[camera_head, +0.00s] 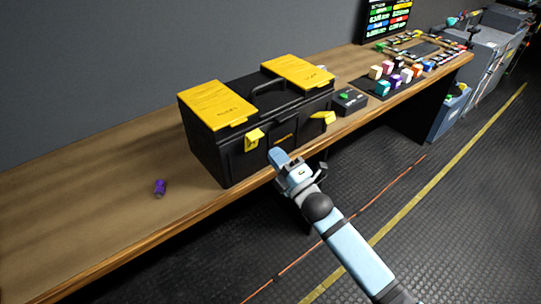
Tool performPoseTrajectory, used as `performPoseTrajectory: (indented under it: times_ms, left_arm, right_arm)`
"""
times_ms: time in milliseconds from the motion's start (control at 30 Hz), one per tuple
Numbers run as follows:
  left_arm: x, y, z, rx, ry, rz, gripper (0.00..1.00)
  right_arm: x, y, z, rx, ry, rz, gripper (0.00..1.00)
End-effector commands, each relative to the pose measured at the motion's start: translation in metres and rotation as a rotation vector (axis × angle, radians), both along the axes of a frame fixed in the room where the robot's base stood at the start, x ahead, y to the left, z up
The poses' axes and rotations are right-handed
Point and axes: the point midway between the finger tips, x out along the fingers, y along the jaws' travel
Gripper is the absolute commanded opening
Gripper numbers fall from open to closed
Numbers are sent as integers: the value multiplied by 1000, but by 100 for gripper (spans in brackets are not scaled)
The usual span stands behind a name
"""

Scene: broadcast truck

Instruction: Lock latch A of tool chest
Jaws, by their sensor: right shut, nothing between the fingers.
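The tool chest (207,147) is black with two yellow lid panels and a dark top handle, and stands on the wooden bench. Two yellow latches are on its front: one on the left (253,139) and one on the right (323,117), which sticks outward. I cannot tell which one is latch A. My right gripper (281,158) is shut and empty, in front of the chest's lower front between the two latches. I cannot tell whether it touches the chest. My left gripper is not in view.
A small purple object (160,187) lies on the bench (75,208) left of the chest. A dark box with a green button (350,101) and several coloured blocks (397,78) are to the right. A screen (388,18) stands behind. The left bench is mostly clear.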

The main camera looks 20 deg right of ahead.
Motion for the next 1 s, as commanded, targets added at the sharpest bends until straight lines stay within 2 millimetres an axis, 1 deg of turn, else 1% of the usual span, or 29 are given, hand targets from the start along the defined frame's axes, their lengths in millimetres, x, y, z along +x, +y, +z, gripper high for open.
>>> performPoseTrajectory:
  times_ms: [33, 200, 300, 400, 500, 600, 1000]
  left_arm:
    - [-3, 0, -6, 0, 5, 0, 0]
    - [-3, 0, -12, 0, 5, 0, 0]
    - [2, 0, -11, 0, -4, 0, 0]
    - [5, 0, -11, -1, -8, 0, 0]
    - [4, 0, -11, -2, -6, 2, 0]
    - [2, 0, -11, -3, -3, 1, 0]
    - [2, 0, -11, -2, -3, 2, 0]
  right_arm:
    - [-16, -5, -8, -2, 5, 0, 0]
    - [-51, -19, -14, -1, 5, 0, 0]
    - [-67, -25, -15, -1, 3, 0, 0]
    - [-78, -30, -17, -1, 2, 1, 0]
    - [-84, -32, -17, -1, 2, 0, 0]
    - [-86, -33, -17, 0, 1, 0, 0]
    - [-86, -33, -17, 0, 1, 0, 0]
